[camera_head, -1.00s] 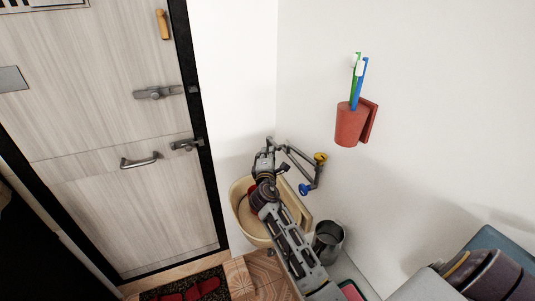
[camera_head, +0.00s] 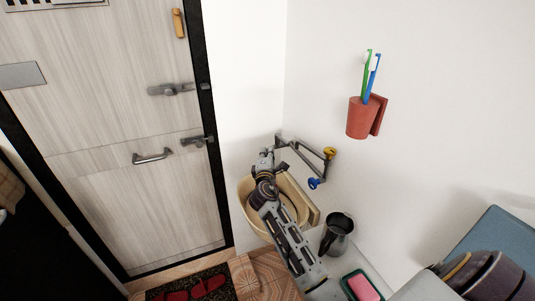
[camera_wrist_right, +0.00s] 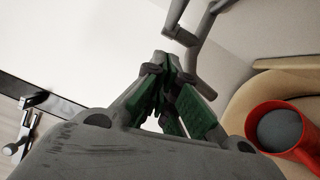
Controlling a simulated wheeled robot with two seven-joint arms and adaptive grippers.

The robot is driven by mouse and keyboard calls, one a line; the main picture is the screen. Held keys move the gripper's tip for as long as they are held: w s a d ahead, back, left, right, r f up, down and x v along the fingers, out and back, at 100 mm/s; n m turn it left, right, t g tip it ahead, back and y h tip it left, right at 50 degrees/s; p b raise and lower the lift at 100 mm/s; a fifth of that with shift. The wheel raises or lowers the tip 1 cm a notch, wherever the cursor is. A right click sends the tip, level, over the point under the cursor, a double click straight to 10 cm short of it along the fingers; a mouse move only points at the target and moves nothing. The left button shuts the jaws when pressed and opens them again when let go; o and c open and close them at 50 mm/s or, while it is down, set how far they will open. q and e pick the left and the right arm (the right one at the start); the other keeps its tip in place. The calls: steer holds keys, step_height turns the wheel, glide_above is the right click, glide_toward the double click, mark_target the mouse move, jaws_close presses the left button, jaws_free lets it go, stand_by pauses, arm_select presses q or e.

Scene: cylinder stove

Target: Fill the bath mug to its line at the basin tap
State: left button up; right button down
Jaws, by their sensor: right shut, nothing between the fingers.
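A red mug (camera_wrist_right: 292,132) shows at the right edge of the right wrist view, inside the beige basin (camera_wrist_right: 250,98); a grey surface shows inside the mug, and I cannot tell its level against a line. In the head view my right arm hides the mug, and the basin (camera_head: 246,207) stands in the corner. The grey tap pipe (camera_head: 300,146) is on the wall above it, with a yellow handle (camera_head: 329,153) and a blue handle (camera_head: 314,183). My right gripper (camera_head: 266,155) is shut and empty beside the pipe, apart from the mug; its green-padded fingers (camera_wrist_right: 166,68) point toward the wall. My left gripper is out of view.
A metal jug (camera_head: 337,237) stands on the grey ledge right of the basin, near a pink soap (camera_head: 363,288) in a green dish. A red holder with toothbrushes (camera_head: 361,117) hangs on the wall. The door (camera_head: 110,165) is at the left, a mat (camera_head: 190,287) below.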

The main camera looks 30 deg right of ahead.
steer(key=s+a+b, duration=0.1)
steer(key=s+a, duration=0.1)
steer(key=s, duration=0.7)
steer(key=shift+s+a+f+b, duration=0.15)
steer(key=shift+a+f+b, duration=0.15)
steer(key=shift+a+b, duration=0.1)
stand_by(1.1)
steer(key=shift+f, duration=0.1)
